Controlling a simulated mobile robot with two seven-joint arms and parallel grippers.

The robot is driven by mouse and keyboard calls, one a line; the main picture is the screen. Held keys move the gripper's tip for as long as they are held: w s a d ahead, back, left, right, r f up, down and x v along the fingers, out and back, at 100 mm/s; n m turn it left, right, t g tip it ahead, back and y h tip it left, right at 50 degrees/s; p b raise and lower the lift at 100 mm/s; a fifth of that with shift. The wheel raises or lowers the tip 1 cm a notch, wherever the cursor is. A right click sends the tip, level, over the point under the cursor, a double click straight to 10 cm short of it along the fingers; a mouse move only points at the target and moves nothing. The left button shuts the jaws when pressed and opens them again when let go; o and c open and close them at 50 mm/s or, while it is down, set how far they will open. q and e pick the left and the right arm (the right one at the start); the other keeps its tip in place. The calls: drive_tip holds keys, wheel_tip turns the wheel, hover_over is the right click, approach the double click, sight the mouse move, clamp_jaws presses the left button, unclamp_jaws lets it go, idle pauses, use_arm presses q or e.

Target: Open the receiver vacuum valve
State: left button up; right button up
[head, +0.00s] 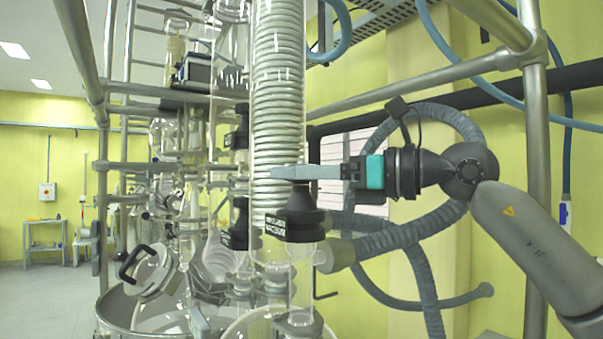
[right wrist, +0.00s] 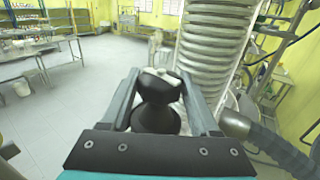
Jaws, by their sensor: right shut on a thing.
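The receiver vacuum valve (head: 303,222) is a black cap with a narrower knob on top, in front of the coiled glass condenser in the head view. A small black label with white lettering (head: 276,225) sits at its left side. My right gripper (head: 290,172) comes in level from the right, with its grey fingers at the knob's top. In the right wrist view the black valve knob (right wrist: 158,90) stands between the two fingers, and the gripper is shut on it. The fingers partly hide the knob in the head view. My left gripper is not in view.
The glass condenser (head: 277,85) with its white coil stands close behind the valve. A grey corrugated hose (head: 395,238) loops below and behind my right arm. Metal frame posts (head: 537,150) and rails surround the glassware.

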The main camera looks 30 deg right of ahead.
drive_tip(key=shift+c, duration=0.9)
drive_tip(key=shift+w+n+g+y+p, duration=0.1)
drive_tip(key=shift+n+g+y+p, duration=0.3)
drive_tip(key=shift+n+g+y, duration=0.85)
drive_tip(key=shift+r+n+g+y+p, duration=0.2)
drive_tip(key=shift+n+g+y+p, duration=0.45)
drive_tip(key=shift+g+y+p, duration=0.3)
drive_tip(key=n+g+y+p, duration=0.2)
drive_tip(key=n+g+p, duration=0.1)
drive_tip(key=g+p, duration=0.1)
drive_tip(key=shift+n+g+p, duration=0.3)
drive_tip(key=shift+g+p, duration=0.1)
drive_tip(key=shift+g, duration=0.2)
drive_tip(key=shift+f+n+g+p, duration=0.1)
drive_tip(key=shift+n+g+p, duration=0.4)
drive_tip(key=shift+g+p, duration=0.2)
drive_tip(key=shift+f, duration=0.1)
drive_tip(key=o, duration=1.1)
